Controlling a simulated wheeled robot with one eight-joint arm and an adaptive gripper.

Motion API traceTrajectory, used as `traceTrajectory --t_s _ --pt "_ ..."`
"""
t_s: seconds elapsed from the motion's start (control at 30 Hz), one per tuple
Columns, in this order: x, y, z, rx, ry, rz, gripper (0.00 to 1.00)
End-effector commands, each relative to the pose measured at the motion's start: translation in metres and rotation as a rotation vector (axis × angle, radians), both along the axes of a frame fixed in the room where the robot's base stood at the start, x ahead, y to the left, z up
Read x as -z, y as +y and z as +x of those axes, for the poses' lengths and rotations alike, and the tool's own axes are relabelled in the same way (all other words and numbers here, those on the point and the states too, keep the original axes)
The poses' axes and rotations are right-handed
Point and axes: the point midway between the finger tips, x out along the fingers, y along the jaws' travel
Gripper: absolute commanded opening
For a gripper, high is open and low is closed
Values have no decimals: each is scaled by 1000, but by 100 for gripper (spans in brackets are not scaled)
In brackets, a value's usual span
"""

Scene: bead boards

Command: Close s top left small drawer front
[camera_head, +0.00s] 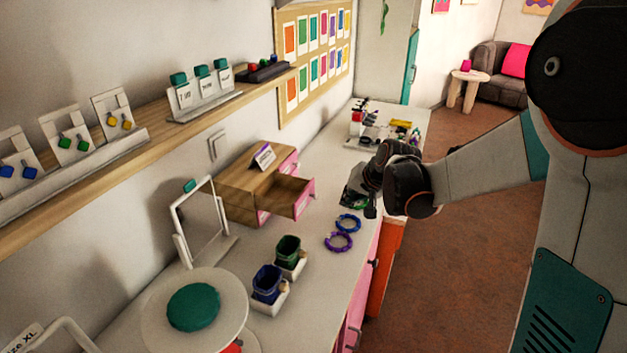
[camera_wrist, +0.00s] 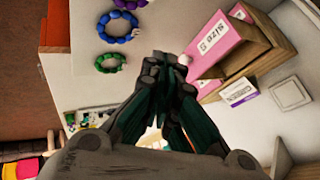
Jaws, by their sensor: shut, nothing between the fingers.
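A small wooden drawer box (camera_head: 240,180) with pink fronts stands against the wall on the white counter. One of its drawers (camera_head: 289,194) is pulled out, with its wooden inside showing and its pink front out over the counter. In the wrist view a pink front (camera_wrist: 228,36) bears the label "Size S". My gripper (camera_head: 368,205) is over the counter to the right of the open drawer, apart from it in the head view. Its fingers are together and empty in the wrist view (camera_wrist: 166,60). A white knob shows just beyond the fingertips there.
Blue (camera_head: 348,224) and purple (camera_head: 338,242) bead rings lie on the counter in front of the box; a green one is near my gripper. A mirror stand (camera_head: 207,220), dark cups and a round stand are nearer. A shelf (camera_head: 150,130) runs above.

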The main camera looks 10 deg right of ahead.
Motion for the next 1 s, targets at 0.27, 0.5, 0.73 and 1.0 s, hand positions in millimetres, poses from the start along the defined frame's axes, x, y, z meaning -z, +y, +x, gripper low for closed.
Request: traceTrajectory --t_s 0.27,0.5,0.73,1.0 --pt "17 1 14 5 0 10 0" --pt "52 9 39 6 1 11 0" --pt "86 18 65 6 0 10 0" --pt "82 46 83 4 0 8 0"
